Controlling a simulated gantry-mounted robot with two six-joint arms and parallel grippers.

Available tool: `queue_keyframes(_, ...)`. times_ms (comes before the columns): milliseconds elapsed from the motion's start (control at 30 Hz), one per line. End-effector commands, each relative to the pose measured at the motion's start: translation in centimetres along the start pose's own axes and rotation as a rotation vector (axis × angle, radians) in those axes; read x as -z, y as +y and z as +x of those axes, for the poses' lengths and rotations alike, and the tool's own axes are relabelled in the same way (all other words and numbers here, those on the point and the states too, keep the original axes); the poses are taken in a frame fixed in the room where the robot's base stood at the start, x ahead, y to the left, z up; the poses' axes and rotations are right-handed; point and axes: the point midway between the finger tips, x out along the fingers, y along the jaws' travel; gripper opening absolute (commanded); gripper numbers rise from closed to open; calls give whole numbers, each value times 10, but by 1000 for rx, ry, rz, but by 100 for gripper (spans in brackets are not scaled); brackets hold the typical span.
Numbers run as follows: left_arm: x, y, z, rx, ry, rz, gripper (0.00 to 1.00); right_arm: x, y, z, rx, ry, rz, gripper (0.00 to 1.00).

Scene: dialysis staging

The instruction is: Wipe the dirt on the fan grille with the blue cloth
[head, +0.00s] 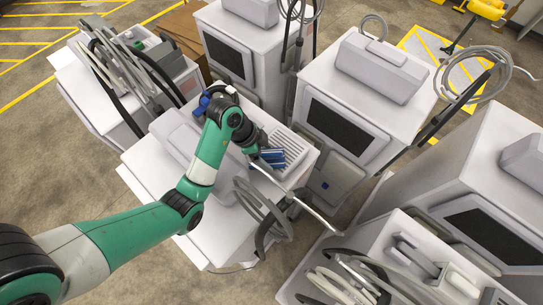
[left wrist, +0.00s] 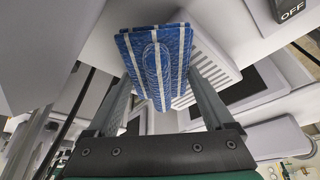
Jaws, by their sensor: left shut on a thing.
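The blue cloth (left wrist: 158,62), folded with white stripes, is between the fingers of my left gripper (left wrist: 162,95), which is shut on it. In the head view the cloth (head: 270,157) shows as a small blue patch by the gripper (head: 264,158). The fan grille (head: 285,150) is a white slatted panel on the white machine in the middle. The cloth covers part of the grille; the grille also shows behind the cloth in the left wrist view (left wrist: 214,68). I cannot tell whether the cloth touches it. No dirt is clear on the visible slats. My right gripper is not in view.
Several white machines with dark screens stand close around, one (head: 360,100) just behind to the right. Grey hoses (head: 262,208) hang near the grille machine's front. A cart with hoses and trays (head: 400,262) is at lower right.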

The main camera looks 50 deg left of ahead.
Motion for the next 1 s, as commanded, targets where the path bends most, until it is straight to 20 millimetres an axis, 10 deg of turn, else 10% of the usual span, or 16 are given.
queue_keyframes(1000,38,-44,16,0,0,1,23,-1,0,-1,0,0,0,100)
